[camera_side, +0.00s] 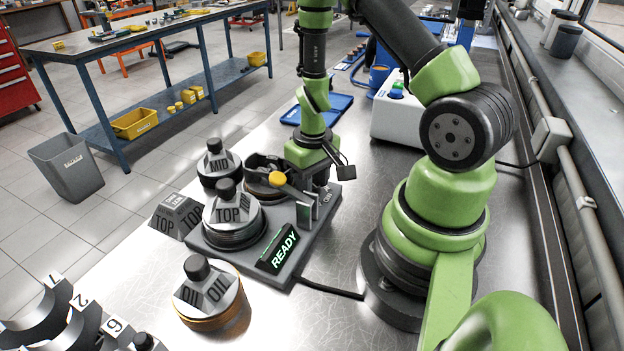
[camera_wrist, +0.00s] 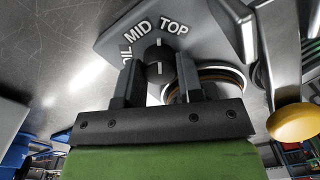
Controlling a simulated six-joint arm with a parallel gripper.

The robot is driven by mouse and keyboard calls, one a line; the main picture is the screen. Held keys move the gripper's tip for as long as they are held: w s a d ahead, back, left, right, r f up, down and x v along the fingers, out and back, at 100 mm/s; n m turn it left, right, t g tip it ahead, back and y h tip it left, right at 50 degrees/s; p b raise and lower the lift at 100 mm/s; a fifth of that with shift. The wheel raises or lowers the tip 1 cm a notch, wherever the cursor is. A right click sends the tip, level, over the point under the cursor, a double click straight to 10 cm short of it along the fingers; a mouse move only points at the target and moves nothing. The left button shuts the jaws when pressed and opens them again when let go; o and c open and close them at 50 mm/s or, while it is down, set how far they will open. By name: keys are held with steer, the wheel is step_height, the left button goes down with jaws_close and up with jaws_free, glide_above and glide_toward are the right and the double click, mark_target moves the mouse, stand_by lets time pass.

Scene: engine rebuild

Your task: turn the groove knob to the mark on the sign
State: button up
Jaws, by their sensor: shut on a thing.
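My gripper (camera_wrist: 160,80) is shut on the black groove knob (camera_wrist: 157,66), one finger on each side of it. The knob's white line points up in the wrist view, between the MID and TOP labels on the grey dial plate (camera_wrist: 115,42); the OIL label is partly hidden behind the left finger. In the side view my gripper (camera_side: 318,185) is low at the back right of the dark base unit, and the knob is hidden there. A dark sign block (camera_side: 178,215) stands left of the unit, with TOP on its faces and small text too small to read.
Lidded ring stacks marked MID (camera_side: 218,163), TOP (camera_side: 233,210) and OIL (camera_side: 208,290) stand at the left. A yellow-topped lever (camera_side: 277,179) is close beside my gripper. A display (camera_side: 279,248) reads READY. Numbered dark parts (camera_side: 85,318) lie at the front left.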

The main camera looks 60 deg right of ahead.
steer(key=m, duration=0.4)
steer(key=shift+m, duration=0.4)
steer(key=o, duration=0.9)
steer(key=shift+o, duration=0.2)
